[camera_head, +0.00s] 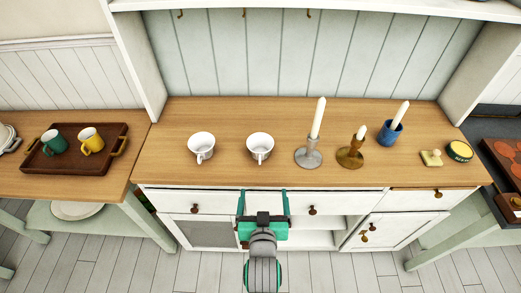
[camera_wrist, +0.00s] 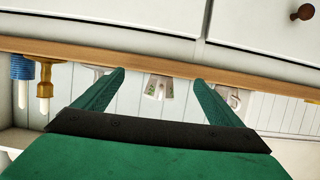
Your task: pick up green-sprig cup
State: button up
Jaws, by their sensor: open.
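Two white cups stand upright on the wooden counter in the head view, a left cup (camera_head: 201,146) and a right cup (camera_head: 260,147), with handles toward me. No sprig can be made out on either there. In the wrist view, which looks upside down, one cup (camera_wrist: 158,88) shows between the fingers with faint green marks, seemingly the right one. Another cup (camera_wrist: 233,97) is partly hidden by a finger. My gripper (camera_head: 263,194) is open and empty, in front of the counter edge and apart from the cups; its fingers (camera_wrist: 158,78) also show in the wrist view.
A silver candlestick (camera_head: 308,155), a brass candlestick (camera_head: 350,155) and a blue candle holder (camera_head: 389,133) stand right of the cups. A tray (camera_head: 67,168) with a green and a yellow mug is at left. Drawers (camera_head: 335,202) lie below the counter edge.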

jog(key=w+r, duration=0.7)
jog(key=shift+w+a+r, duration=0.3)
jog(key=shift+a+r, duration=0.05)
send_near(260, 139)
jog(key=shift+w+d, duration=0.2)
jog(key=shift+d, duration=0.15)
jog(key=shift+a+x, duration=0.15)
jog(key=shift+x, duration=1.15)
jog(key=shift+a+x, duration=0.15)
jog(key=shift+x, duration=1.1)
jog(key=c, duration=1.2)
jog(key=shift+r, duration=0.1)
